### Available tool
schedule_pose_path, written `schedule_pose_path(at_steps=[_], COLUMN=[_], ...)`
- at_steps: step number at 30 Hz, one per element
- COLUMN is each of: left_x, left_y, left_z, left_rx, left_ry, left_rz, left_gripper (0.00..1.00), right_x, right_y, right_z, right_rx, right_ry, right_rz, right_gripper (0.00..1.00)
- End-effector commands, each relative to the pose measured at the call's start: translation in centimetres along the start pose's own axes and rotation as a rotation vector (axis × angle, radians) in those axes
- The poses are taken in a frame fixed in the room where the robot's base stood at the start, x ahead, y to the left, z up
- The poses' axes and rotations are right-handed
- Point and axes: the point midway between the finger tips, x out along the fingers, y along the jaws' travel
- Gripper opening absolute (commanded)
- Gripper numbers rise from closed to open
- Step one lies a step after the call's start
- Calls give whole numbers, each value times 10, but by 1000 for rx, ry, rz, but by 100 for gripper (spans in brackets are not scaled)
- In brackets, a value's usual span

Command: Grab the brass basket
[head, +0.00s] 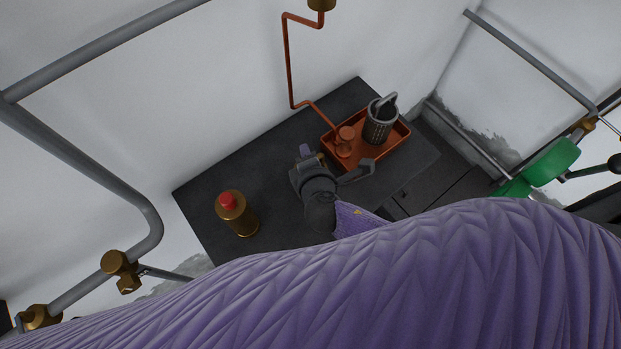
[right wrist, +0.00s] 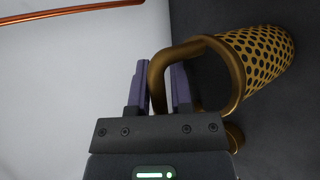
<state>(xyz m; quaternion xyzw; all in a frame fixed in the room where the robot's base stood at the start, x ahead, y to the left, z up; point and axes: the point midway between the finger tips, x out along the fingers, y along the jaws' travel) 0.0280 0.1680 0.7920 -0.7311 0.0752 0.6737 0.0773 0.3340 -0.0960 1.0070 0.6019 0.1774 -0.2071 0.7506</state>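The brass basket (right wrist: 258,60) shows in the right wrist view, a perforated brass cylinder with a looped handle (right wrist: 157,85). In the head view it is mostly or wholly hidden behind my right gripper (head: 309,155). In the right wrist view my right gripper (right wrist: 160,88) has its two purple fingers on either side of the handle. A narrow gap shows beside the handle, so the fingers do not look closed on it. My left gripper is not in view.
A copper tray (head: 394,143) on the dark table (head: 270,150) holds a grey perforated basket (head: 378,128) and a copper vessel (head: 344,142). A brass bottle with a red cap (head: 238,214) stands at the left. Copper pipe (head: 288,65) runs along the wall.

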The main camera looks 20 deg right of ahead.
Motion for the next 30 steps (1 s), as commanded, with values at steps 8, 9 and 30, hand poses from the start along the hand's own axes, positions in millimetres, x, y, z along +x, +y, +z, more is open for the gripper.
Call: schedule_pose_path(at_steps=[8,9,30], left_x=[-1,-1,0], left_y=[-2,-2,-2], left_z=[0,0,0], left_rx=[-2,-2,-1], left_ry=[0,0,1], left_rz=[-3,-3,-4], left_gripper=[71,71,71], right_x=[0,-1,-1], right_y=[1,0,0], right_z=[0,0,0], right_rx=[1,0,0], right_ry=[0,0,0], right_rz=[1,0,0], right_gripper=[3,0,0])
